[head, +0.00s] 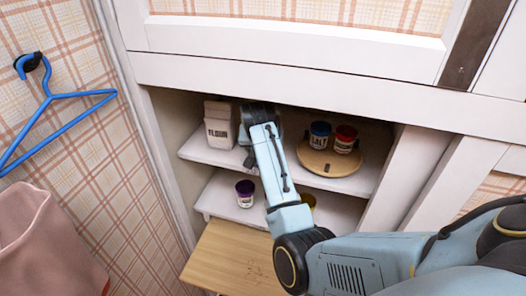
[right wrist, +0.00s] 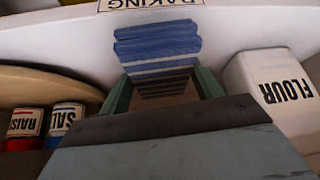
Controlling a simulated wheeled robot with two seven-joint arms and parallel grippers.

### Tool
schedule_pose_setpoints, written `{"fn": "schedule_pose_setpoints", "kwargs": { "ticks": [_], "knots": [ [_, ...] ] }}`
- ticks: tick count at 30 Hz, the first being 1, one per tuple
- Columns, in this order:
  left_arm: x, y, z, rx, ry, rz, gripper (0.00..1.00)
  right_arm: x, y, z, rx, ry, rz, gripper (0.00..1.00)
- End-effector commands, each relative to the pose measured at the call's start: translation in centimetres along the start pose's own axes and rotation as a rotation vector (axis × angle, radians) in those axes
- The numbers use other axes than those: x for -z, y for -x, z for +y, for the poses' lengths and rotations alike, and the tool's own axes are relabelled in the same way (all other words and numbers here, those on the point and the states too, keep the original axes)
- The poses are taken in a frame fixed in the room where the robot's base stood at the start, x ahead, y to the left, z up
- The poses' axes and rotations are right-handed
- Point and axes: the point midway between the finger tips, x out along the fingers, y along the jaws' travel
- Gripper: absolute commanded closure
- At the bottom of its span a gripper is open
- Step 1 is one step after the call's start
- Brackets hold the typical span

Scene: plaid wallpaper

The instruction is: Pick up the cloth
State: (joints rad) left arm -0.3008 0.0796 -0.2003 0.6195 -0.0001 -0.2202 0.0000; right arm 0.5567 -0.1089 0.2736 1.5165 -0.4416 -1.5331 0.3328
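A folded blue cloth (right wrist: 157,45) with pale and dark stripes lies on a white shelf, at the top middle of the right wrist view. I cannot make it out in the head view, where my right arm covers that part of the shelf. My right gripper (right wrist: 162,80) reaches into the cupboard, with its two green fingers spread apart and part of the striped cloth between them. Whether the fingers touch the cloth is unclear. In the head view this gripper (head: 260,116) is at the upper shelf. My left gripper is not in view.
A white flour container (head: 219,124) stands left of my right gripper. Salt (head: 319,135) and raisin (head: 345,138) jars stand on a round wooden tray (head: 315,164) to the right. A purple jar (head: 245,193) is on the lower shelf. A blue hanger (head: 42,115) hangs left.

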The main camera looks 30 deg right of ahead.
Motion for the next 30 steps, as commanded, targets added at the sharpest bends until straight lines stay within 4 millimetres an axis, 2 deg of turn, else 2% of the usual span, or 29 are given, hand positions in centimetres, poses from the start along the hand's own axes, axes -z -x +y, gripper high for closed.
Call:
{"fn": "schedule_pose_setpoints", "kwargs": {
  "ticks": [1,4,5,14,20,30],
  "knots": [
    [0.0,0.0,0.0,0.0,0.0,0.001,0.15,0.0,0.0,0.0,0.0,0.0,0.0,0.44],
    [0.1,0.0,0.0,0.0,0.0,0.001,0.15,0.0,0.0,0.0,0.0,0.0,0.0,0.57],
    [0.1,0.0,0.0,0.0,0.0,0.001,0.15,0.0,0.0,0.0,0.0,0.0,0.0,0.59],
    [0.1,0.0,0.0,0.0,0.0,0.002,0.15,0.2,0.2,0.0,0.0,0.0,0.001,0.59],
    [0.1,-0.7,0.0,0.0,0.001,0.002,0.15,1.1,1.8,-0.1,0.002,-0.003,0.005,0.59],
    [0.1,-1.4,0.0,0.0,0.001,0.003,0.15,-4.3,4.6,1.8,0.002,-0.001,0.0,0.59]
  ]
}}
